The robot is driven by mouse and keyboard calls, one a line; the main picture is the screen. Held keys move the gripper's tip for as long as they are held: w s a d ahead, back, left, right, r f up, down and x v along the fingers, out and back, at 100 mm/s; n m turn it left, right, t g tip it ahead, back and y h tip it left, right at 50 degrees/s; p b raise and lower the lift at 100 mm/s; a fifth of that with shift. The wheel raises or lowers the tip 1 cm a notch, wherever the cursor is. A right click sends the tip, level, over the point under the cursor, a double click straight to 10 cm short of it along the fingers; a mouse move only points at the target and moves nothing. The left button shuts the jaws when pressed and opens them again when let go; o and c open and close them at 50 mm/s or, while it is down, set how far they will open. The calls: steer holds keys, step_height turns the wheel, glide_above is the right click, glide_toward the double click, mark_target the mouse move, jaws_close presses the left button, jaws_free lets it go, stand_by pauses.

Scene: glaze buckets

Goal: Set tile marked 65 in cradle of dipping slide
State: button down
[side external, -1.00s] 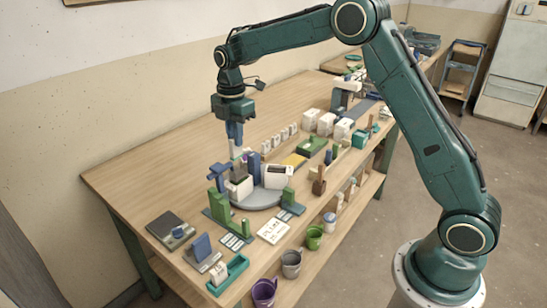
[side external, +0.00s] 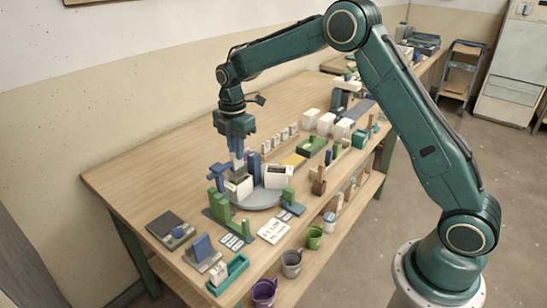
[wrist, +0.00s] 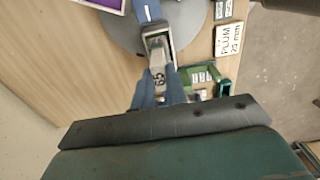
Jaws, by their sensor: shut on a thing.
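My gripper (side external: 237,155) is shut on a pale grey tile (side external: 238,164), held upright above a white square bucket (side external: 239,189). In the wrist view the tile (wrist: 158,77) shows the mark 65 between the two blue fingers (wrist: 158,92) of my gripper. A grey open frame with a blue part (wrist: 147,11) lies close beyond the tile and looks like the dipping slide with its cradle. A blue post (side external: 217,172) stands just left of the bucket. I cannot tell whether the tile touches the cradle, because the fingers hide its lower end.
The buckets stand on a grey round turntable (side external: 258,202), with another white bucket (side external: 278,176) to the right. A green stand (side external: 219,205) is close in front. A card reading PLUM 25 mm (wrist: 229,39) lies nearby. The table's back left is clear.

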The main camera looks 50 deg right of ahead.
stand_by(0.4)
steer(key=c, duration=1.3)
jaws_free()
steer(key=shift+c, duration=0.2)
steer(key=shift+r, duration=3.5)
